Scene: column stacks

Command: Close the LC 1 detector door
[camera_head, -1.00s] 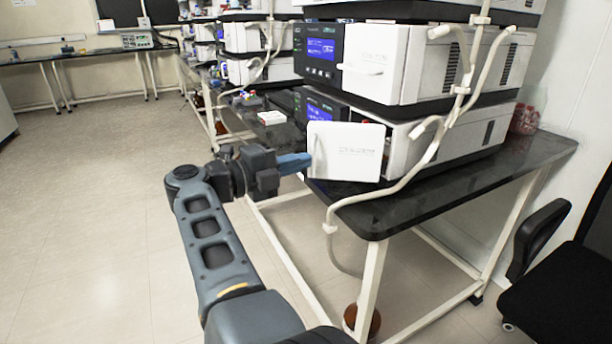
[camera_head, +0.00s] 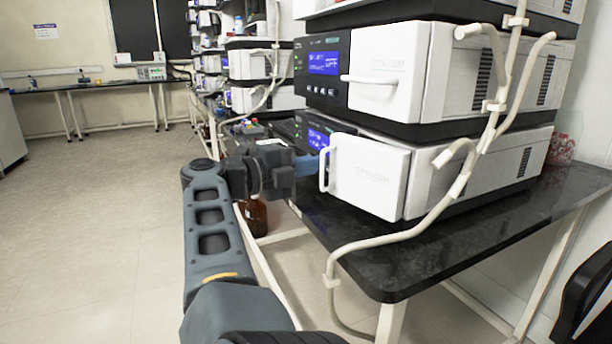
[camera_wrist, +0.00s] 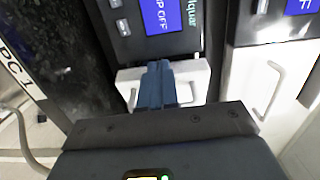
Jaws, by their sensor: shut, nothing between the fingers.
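The lower white detector door (camera_head: 368,178) is on the bottom unit at the front of the bench. In the wrist view, the blue fingers (camera_wrist: 157,85) point at a white panel (camera_wrist: 193,80), partly hidden by my gripper, below a dark display panel (camera_wrist: 150,25).
The upper unit's white door (camera_head: 392,68) is shut, directly above. A pale hose (camera_head: 440,205) runs down to the right of the lower door. The black bench top (camera_head: 400,255) is bare in front. A brown bottle (camera_head: 255,217) stands below on the left. Open floor lies left.

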